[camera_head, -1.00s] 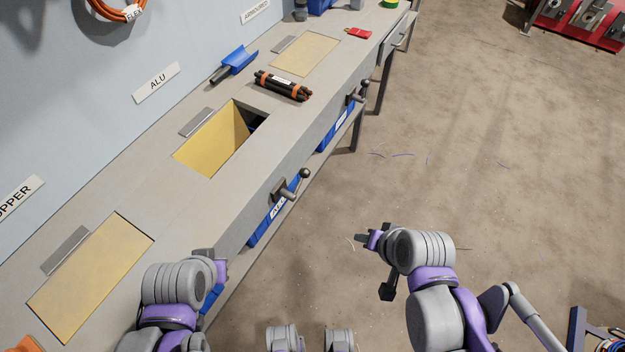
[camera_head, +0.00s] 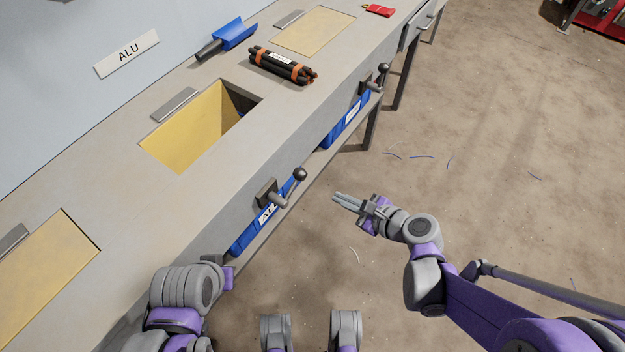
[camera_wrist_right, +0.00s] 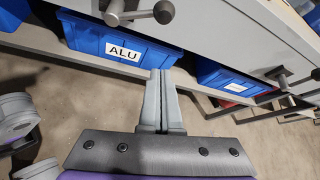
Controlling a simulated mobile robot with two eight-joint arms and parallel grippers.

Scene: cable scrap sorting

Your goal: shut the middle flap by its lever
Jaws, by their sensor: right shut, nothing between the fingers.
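The middle flap (camera_head: 184,130) is open; its yellow panel tilts down into the dark opening below the ALU sign. Its lever (camera_head: 283,189), a short dark arm with a round knob, sticks out from the bench front below it. The lever also shows at the top of the right wrist view (camera_wrist_right: 138,14). My right gripper (camera_head: 338,200) is shut and empty, over the floor in front of the bench, right of the lever knob and apart from it. Its shut fingers also show in the right wrist view (camera_wrist_right: 158,75). My left arm is at the bottom left, its fingers not visible.
A blue ALU bin (camera_head: 246,231) hangs under the bench by the lever. Another lever (camera_head: 376,80) and blue bin (camera_head: 345,122) are farther along. A black cable bundle (camera_head: 283,66) and blue scoop (camera_head: 232,37) lie on top. The floor in front is clear except for wire bits.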

